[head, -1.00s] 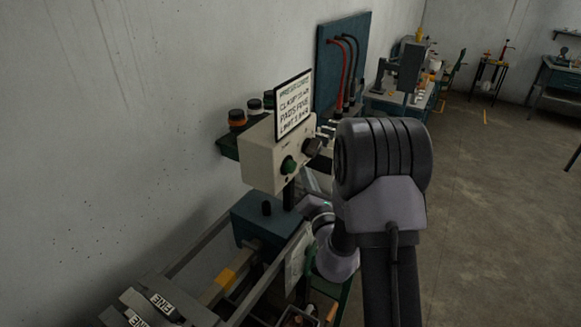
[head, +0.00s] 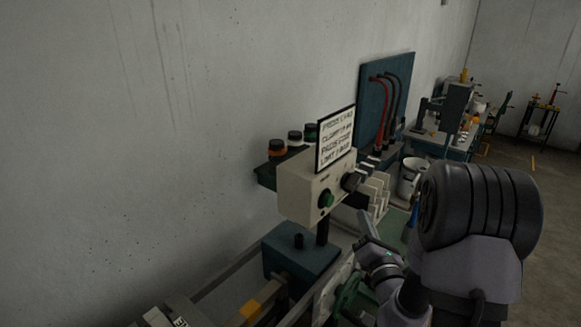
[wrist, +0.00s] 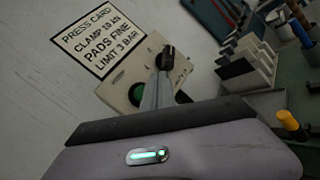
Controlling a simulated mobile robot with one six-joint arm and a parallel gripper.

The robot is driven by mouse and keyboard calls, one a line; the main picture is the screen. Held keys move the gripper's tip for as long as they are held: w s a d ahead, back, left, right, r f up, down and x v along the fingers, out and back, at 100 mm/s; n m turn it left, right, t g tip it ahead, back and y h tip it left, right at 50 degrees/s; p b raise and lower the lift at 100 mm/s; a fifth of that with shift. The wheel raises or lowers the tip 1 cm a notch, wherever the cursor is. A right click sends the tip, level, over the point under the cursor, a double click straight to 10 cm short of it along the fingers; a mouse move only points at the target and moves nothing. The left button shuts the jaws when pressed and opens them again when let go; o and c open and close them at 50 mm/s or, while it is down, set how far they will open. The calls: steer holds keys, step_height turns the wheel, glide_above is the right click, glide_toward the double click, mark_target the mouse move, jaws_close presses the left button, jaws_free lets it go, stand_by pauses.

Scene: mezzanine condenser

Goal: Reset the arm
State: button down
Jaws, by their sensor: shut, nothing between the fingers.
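My gripper (head: 366,226) is shut and empty, its closed fingers pointing up toward the pale control box. In the wrist view my gripper (wrist: 160,80) shows its narrow fingers just below a black knob (wrist: 167,57); I cannot tell whether they touch it. My arm fills the lower right of the head view. The control box (head: 297,200) has a green knob (head: 326,198) at left and the black knob (head: 352,181) at right. In the wrist view the fingers partly cover the box front beside the green knob (wrist: 139,94).
A press card (head: 336,138) stands on the box. Behind are capped jars (head: 277,150), a blue wall board (head: 372,95) with red and black hoses, and a white bucket (head: 411,178). A blue block (head: 300,252) and rails are below. Open floor lies at the far right.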

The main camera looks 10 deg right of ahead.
steer(key=s+a+r+n+g+y+b, duration=0.15)
steer(key=a+n+y+b, duration=0.55)
steer(key=a+n+y, duration=0.8)
steer(key=s+a+f+n+g+y+b, duration=0.1)
steer(key=s+a+f+n+g+b, duration=0.2)
steer(key=s+a+g, duration=0.4)
steer(key=s+a+f+n+g+b, duration=0.25)
steer(key=s+a+n, duration=0.2)
steer(key=a, duration=0.45)
steer(key=s+f+n+g+h+b, duration=0.4)
steer(key=s+f+n+g+b, duration=0.25)
steer(key=s+f+n, duration=0.45)
steer(key=s+d+f+n+t+h+b, duration=0.4)
steer(key=d+f+n+h+b, duration=0.1)
steer(key=d, duration=0.4)
steer(key=n+h+b, duration=0.1)
steer(key=n+h, duration=0.1)
steer(key=shift+d+h, duration=0.3)
steer(key=shift+d, duration=0.1)
